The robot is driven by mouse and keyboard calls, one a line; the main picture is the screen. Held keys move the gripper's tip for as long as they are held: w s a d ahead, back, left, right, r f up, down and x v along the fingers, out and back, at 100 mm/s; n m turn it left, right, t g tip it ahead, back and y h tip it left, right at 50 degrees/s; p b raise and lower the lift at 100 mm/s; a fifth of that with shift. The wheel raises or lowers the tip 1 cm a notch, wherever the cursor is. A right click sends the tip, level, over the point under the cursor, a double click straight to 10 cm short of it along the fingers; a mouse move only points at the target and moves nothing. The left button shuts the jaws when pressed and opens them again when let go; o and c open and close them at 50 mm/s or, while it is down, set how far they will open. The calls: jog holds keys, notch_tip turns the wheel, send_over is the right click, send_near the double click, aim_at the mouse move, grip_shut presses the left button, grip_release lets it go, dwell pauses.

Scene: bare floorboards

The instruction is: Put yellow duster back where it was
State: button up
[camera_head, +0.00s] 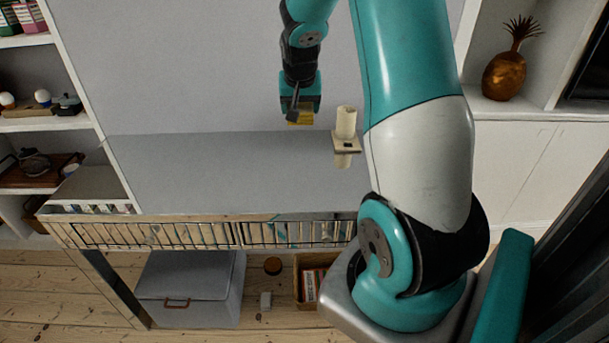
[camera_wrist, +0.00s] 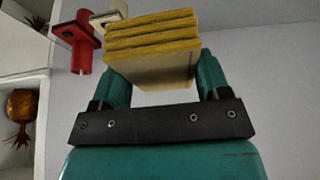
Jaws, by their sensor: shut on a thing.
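The yellow duster (camera_wrist: 152,38) is a block with several yellow layers and a paler underside. In the wrist view it sits between the two fingers of my gripper (camera_wrist: 160,82), which is shut on it. In the head view the duster (camera_head: 301,117) shows as a small yellow patch under my gripper (camera_head: 299,107). It is held in front of the grey wall surface, left of a cream holder (camera_head: 345,143). The duster appears clear of that holder. My gripper's far finger is partly hidden in the head view.
A red holder (camera_wrist: 80,38) and a cream one (camera_wrist: 108,18) show at upper left in the wrist view. A slatted rack (camera_head: 180,235) runs below the grey surface. Shelves (camera_head: 40,125) stand left; a bronze pineapple (camera_head: 503,76) stands right. A grey box (camera_head: 190,285) is on the floor.

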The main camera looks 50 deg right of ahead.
aim_at(305, 124)
jog(key=f, duration=0.1)
jog(key=s+f, duration=0.2)
jog(key=f, duration=0.1)
jog(key=shift+s+a+f, duration=0.1)
jog(key=shift+a, duration=0.3)
notch_tip(305, 124, down, 14)
jog(key=shift+r+p, duration=0.15)
jog(key=shift+p, duration=0.45)
jog(key=shift+f, duration=2.2)
jog(key=o, duration=0.8)
